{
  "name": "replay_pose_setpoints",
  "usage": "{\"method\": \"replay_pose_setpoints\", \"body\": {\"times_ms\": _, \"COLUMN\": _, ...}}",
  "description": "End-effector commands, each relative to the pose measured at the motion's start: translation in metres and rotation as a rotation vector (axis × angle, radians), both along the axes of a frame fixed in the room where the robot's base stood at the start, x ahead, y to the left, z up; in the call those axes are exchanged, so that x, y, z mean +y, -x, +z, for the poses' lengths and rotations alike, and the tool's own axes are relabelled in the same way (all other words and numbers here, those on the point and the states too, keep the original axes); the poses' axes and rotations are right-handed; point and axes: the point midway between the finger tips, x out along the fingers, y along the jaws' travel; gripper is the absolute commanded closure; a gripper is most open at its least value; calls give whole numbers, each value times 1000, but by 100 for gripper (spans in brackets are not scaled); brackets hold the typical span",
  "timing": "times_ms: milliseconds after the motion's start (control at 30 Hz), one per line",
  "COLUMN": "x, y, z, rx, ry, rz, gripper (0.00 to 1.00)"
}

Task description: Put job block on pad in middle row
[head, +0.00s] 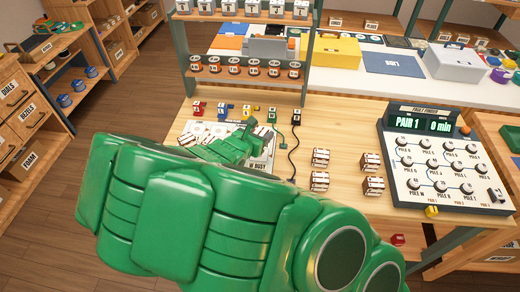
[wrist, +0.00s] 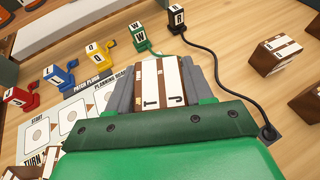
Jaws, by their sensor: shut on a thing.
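A brown-and-white striped job block (wrist: 165,88) with letters on it is between the jaws of my gripper (wrist: 160,68) in the wrist view. The gripper is shut on it. Whether the block touches the surface below is hidden. The pale planning board (wrist: 84,109) lies left of the gripper, with a row of square pads (wrist: 68,118) showing circles. Part of the board is under my gripper, so which row the block is over cannot be told. In the head view my gripper (head: 240,147) is over the board (head: 266,163), and my green arm covers much of it.
Several striped blocks (head: 320,158) stand on the table to the right. Coloured patch plugs, including a green one (wrist: 140,38) and a black corded one (wrist: 177,20), line the board's far side. A fault finder console (head: 440,160) stands further right, and a shelf rack (head: 245,72) behind.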

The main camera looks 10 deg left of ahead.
Motion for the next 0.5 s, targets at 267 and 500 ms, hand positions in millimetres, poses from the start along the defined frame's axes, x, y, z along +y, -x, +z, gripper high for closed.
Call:
{"method": "replay_pose_setpoints", "body": {"times_ms": 267, "x": 0, "y": 0, "z": -25, "rx": 1, "ry": 0, "rz": 0, "gripper": 80}}
{"method": "replay_pose_setpoints", "body": {"times_ms": 500, "x": 0, "y": 0, "z": -32, "rx": 1, "ry": -1, "rz": -1, "gripper": 80}}
